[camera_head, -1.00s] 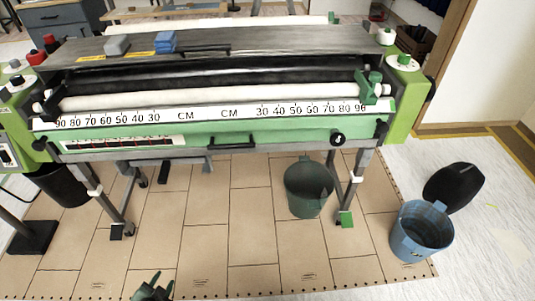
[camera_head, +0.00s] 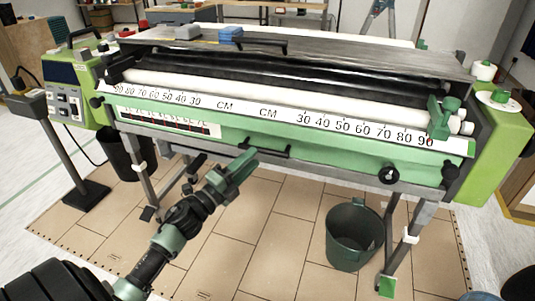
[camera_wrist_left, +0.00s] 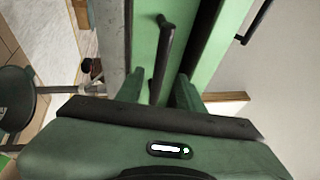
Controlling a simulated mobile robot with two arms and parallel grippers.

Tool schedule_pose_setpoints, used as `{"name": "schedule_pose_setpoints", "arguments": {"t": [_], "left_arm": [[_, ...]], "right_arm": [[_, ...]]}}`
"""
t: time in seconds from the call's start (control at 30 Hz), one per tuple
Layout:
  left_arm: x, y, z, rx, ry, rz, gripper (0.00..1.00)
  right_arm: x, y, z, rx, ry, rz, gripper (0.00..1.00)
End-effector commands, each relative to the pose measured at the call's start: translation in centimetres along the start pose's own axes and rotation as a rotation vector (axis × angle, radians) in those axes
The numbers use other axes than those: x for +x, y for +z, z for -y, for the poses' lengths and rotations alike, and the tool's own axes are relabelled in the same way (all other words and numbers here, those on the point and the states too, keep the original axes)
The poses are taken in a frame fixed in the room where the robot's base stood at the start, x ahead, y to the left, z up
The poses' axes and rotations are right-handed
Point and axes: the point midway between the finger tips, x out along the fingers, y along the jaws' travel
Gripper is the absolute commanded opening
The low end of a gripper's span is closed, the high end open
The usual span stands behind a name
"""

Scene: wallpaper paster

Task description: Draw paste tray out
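The paste tray is the long green front panel (camera_head: 330,165) below the white CM scale of the pasting machine. Its black bar handle (camera_head: 264,148) sits at the middle of the panel. My left gripper (camera_head: 247,160) reaches up from the lower left to the left end of this handle. In the left wrist view, the dark handle (camera_wrist_left: 163,58) runs between the two green fingers of my left gripper (camera_wrist_left: 160,90). The fingers are spread apart, with gaps on both sides of the bar. The tray front looks flush with the machine. My right gripper is not in view.
A green bucket (camera_head: 354,235) stands under the machine at right, near its leg. A black bin (camera_head: 122,155) stands at left, near a dark stand (camera_head: 72,195). A black knob (camera_head: 389,175) sticks out of the front. Floor before the machine is mostly clear.

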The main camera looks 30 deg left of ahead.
Motion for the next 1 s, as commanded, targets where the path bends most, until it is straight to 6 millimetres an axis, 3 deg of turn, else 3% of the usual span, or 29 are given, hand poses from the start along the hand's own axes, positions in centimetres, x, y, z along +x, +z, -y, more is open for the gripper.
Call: {"name": "schedule_pose_setpoints", "arguments": {"t": [0.1, 0.3, 0.67, 0.8, 1.0], "left_arm": [[2.1, 0.0, 0.1, 0.001, -0.003, 0.0, 0.38], [4.4, 0.0, -0.1, -0.002, 0.001, 0.001, 0.38], [5.0, 0.0, -0.1, -0.003, 0.002, 0.001, 0.38], [5.0, 0.0, -0.1, -0.003, 0.002, 0.001, 0.0], [5.0, 0.0, -0.1, -0.003, 0.002, 0.001, 0.0]], "right_arm": [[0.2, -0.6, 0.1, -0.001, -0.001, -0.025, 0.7], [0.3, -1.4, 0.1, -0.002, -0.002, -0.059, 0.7], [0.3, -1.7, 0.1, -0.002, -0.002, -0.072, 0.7], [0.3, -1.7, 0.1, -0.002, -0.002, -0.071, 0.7], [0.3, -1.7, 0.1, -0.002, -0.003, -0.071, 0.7]]}}
